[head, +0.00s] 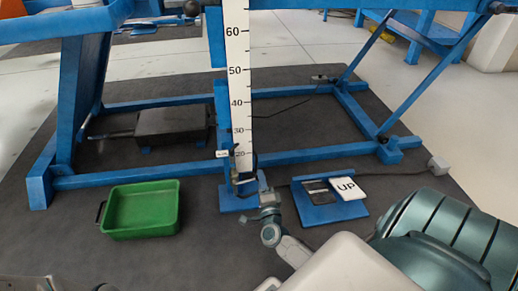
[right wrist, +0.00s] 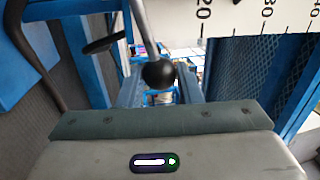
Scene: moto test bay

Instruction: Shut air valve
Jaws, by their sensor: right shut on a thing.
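The air valve shows in the right wrist view as a metal lever with a black ball knob (right wrist: 158,73), just beyond the grey palm of my right gripper. In the head view my right gripper (head: 246,183) is low at the foot of the blue post, in front of the white number scale (head: 238,90). It is shut on the valve lever, though the fingertips are small and partly hidden there. The valve body is mostly hidden behind the gripper.
A green tray (head: 112,232) lies on the dark mat left of the post. A blue pedal plate with a white UP pad (head: 348,190) is close on the right. Blue frame rails (head: 310,153) run behind. A dark box (head: 172,126) sits between them at left.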

